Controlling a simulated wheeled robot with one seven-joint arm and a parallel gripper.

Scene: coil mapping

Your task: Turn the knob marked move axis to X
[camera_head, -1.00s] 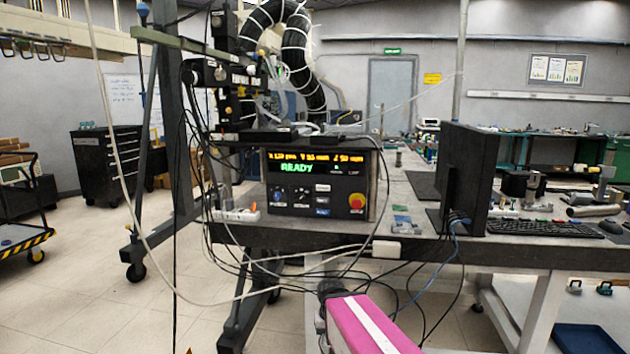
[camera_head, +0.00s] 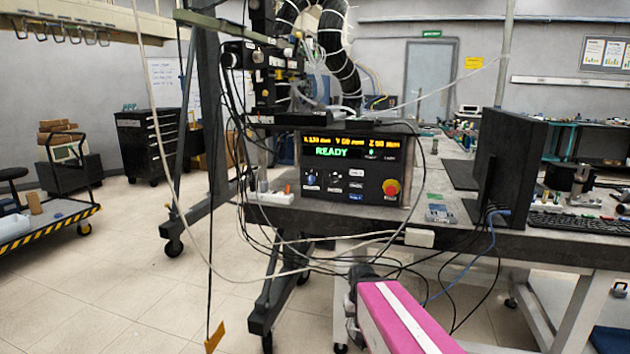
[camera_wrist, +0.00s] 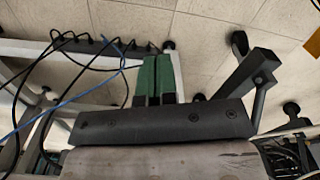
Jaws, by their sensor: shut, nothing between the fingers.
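A black control box (camera_head: 335,205) with a lit display reading READY stands on the bench in the head view. Its front carries a blue knob (camera_head: 311,178), a small dark knob (camera_head: 335,176), several small buttons and a red emergency stop (camera_head: 391,187). The labels are too small to read, so I cannot tell which knob is marked move axis or where it points. My gripper (camera_wrist: 156,65) shows in the wrist view as two green fingers side by side, shut and empty. It is over floor and cables, apart from the box. The knobs are not in the wrist view.
Loose cables (camera_head: 330,240) hang in front of the bench (camera_head: 455,240) below the box. A monitor (camera_head: 510,165) stands to the right. Open floor (camera_head: 130,260) lies at the left.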

